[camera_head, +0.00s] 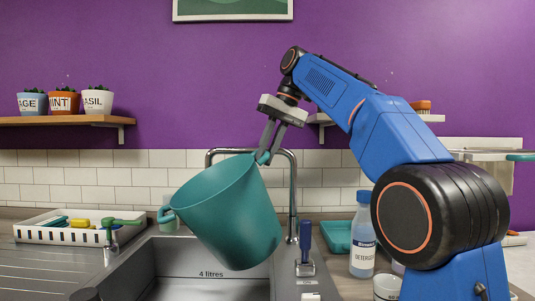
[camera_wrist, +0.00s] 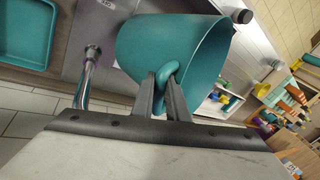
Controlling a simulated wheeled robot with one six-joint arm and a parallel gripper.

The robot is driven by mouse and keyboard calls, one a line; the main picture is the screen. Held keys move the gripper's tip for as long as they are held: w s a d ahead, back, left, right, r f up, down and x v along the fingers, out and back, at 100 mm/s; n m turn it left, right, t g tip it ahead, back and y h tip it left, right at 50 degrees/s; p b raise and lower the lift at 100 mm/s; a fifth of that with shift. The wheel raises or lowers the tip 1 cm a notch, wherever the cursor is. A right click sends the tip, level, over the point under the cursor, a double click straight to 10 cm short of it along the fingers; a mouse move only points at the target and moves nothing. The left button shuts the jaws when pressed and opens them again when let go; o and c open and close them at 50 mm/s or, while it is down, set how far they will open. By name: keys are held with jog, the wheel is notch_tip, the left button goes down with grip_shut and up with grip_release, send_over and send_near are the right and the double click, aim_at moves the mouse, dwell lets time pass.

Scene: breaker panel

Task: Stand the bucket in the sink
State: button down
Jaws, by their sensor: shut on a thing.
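The teal bucket (camera_head: 225,218) hangs tilted above the sink (camera_head: 165,258), its open top facing up and left in the head view. My gripper (camera_head: 266,156) is shut on the bucket's upper right ear at the rim. The wrist view shows the fingers (camera_wrist: 168,90) closed around that ear, with the bucket (camera_wrist: 165,40) beyond them. Another ear shows at the bucket's left rim. The bucket's lower end overlaps the basin in the head view, and whether it touches anything cannot be told. A "4 litres" label shows on the basin wall.
A chrome tap (camera_head: 292,190) stands behind the bucket. A detergent bottle (camera_head: 363,240), a blue-handled lever (camera_head: 305,240) and a teal tray (camera_head: 337,236) stand at right.

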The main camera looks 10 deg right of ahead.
jog(key=shift+f, duration=0.1)
jog(key=shift+f, duration=12.5)
jog(key=c, duration=1.7)
grip_release()
jog(key=shift+o, duration=0.2)
jog(key=shift+r, duration=0.1)
jog(key=v, duration=1.7)
